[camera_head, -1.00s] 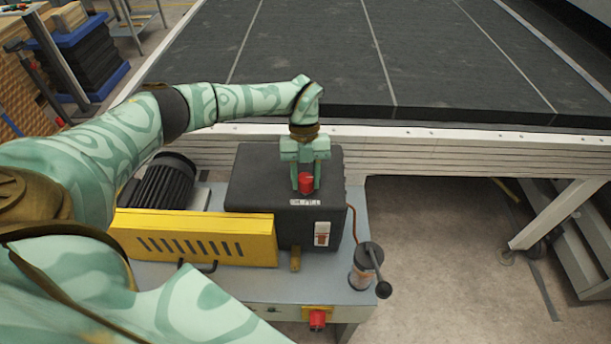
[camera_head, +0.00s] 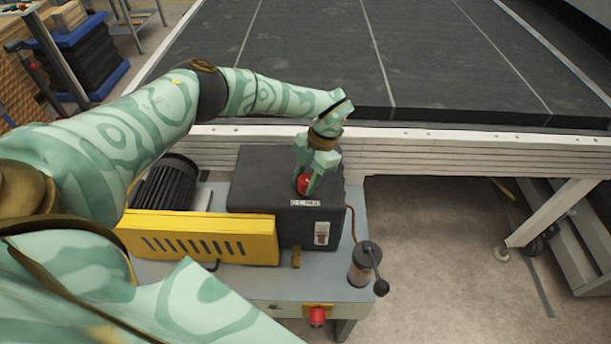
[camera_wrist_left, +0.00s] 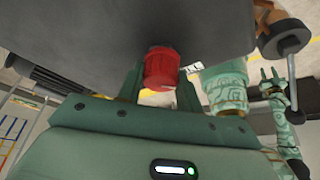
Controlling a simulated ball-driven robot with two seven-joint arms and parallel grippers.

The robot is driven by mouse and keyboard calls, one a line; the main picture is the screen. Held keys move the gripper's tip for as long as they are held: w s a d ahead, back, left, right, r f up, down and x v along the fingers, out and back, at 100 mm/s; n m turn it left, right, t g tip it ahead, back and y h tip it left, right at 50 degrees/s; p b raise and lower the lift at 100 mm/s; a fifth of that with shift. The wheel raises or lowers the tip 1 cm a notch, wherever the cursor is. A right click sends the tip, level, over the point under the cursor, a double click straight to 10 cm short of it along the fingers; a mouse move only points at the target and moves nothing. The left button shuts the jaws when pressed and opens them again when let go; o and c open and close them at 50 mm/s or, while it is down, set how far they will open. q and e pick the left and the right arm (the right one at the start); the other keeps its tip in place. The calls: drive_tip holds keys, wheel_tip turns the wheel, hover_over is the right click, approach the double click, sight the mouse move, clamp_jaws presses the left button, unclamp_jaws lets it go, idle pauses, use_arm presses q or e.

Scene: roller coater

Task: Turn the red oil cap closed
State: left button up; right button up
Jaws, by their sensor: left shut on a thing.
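The red oil cap (camera_head: 302,183) is on top of the dark grey box (camera_head: 262,180), near its front edge and above a small white label. My left gripper (camera_head: 306,184) reaches down over it with tilted fingers, shut on the cap. In the left wrist view the ribbed red cap (camera_wrist_left: 161,68) sits between the two green fingers of my left gripper (camera_wrist_left: 160,88). The fingers partly hide the cap in the head view. My right gripper (camera_wrist_left: 270,77) shows small in the left wrist view, its two fingers apart and empty; it is outside the head view.
A yellow slotted guard (camera_head: 200,237) and a dark ribbed motor (camera_head: 167,182) are left of the box. A hand-crank canister (camera_head: 362,266) stands at the right corner. A large dark bed with a pale side rail (camera_head: 450,140) lies behind.

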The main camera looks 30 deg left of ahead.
use_arm(q)
drive_tip(key=m+t+y+p, duration=0.1)
drive_tip(key=m+p, duration=0.1)
drive_tip(key=m, duration=0.2)
drive_tip(key=shift+r, duration=0.2)
drive_tip(key=shift+f+m+t+y+p, duration=0.1)
drive_tip(key=shift+m+t+y+p, duration=0.3)
drive_tip(key=shift+m, duration=0.6)
drive_tip(key=shift+m+t+y+p, duration=0.1)
drive_tip(key=shift+m+y+p, duration=0.2)
drive_tip(key=shift+m+p, duration=0.5)
drive_tip(key=shift+m, duration=0.3)
drive_tip(key=shift+f, duration=0.1)
drive_tip(key=o, duration=1)
drive_tip(key=v, duration=1.6)
drive_tip(key=shift+d, duration=0.1)
